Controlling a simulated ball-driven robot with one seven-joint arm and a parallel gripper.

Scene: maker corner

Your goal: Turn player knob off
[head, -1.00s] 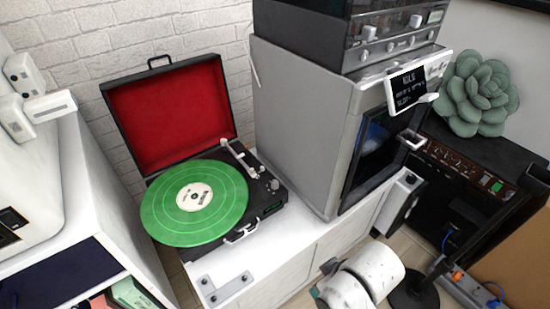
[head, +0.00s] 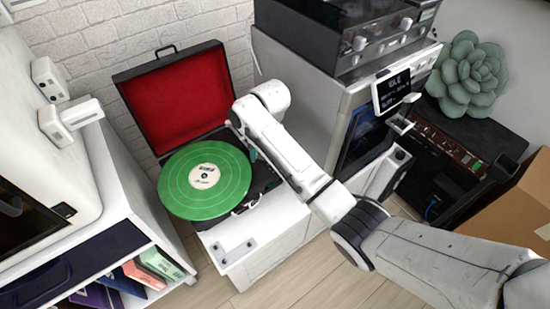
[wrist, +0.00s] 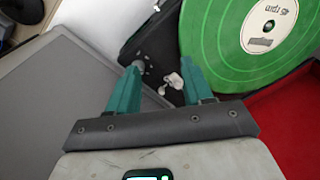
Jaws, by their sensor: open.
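The record player (head: 262,184) stands open on the white cabinet, with a green record (head: 180,196) on it and its red-lined lid (head: 175,105) raised behind. My arm reaches over its right side and hides the knob area in the head view. In the wrist view, my gripper (wrist: 160,66) is open, its two teal fingers pointing down at the black deck. A small grey knob (wrist: 141,66) shows by the left fingertip; I cannot tell whether they touch. A pale part, probably the tonearm base (wrist: 174,81), lies between the fingers. The record (wrist: 240,45) is beside the right finger.
A grey machine (head: 310,115) with a small display (head: 392,90) stands close to the right of my arm, with a dark-topped unit (head: 335,38) above it. A white shelf unit (head: 105,190) is at left. Floor (head: 205,285) shows between.

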